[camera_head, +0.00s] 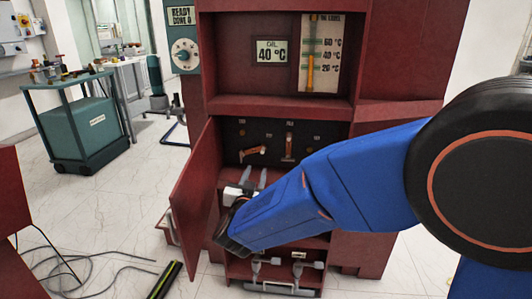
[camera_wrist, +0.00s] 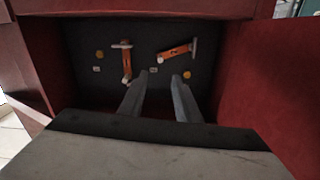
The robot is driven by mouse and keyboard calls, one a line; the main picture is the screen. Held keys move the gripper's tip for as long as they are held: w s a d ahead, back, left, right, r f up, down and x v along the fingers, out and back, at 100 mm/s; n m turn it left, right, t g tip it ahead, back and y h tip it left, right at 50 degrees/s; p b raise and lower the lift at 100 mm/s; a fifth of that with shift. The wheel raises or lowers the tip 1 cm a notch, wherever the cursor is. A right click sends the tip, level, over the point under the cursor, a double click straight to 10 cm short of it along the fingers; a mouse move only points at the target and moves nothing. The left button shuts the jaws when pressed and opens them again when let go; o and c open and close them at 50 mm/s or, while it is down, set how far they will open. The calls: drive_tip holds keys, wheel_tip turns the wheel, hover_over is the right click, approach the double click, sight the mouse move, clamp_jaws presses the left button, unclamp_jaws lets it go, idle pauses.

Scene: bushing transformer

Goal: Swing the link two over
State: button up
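Two orange links sit on the dark back panel of the open red cabinet. In the head view the left link (camera_head: 252,151) lies tilted near level, and the right link (camera_head: 289,146) stands upright. The wrist view is turned over: the tilted link (camera_wrist: 176,51) is on the right and the upright link (camera_wrist: 126,63) on the left. I cannot read which number each bears. My gripper (camera_head: 254,176) is open and empty, its two fingers apart. In the wrist view the gripper (camera_wrist: 160,78) points at the panel, seemingly short of both links.
The red cabinet door (camera_head: 196,190) stands open left of my gripper. A lower bay holds grey levers (camera_head: 298,268). Cables lie on the floor at left, and a green cart (camera_head: 86,130) stands behind.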

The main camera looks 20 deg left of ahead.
sight(262, 153)
drive_tip(key=x, duration=1.5)
drive_tip(key=shift+w, duration=0.25)
clamp_jaws()
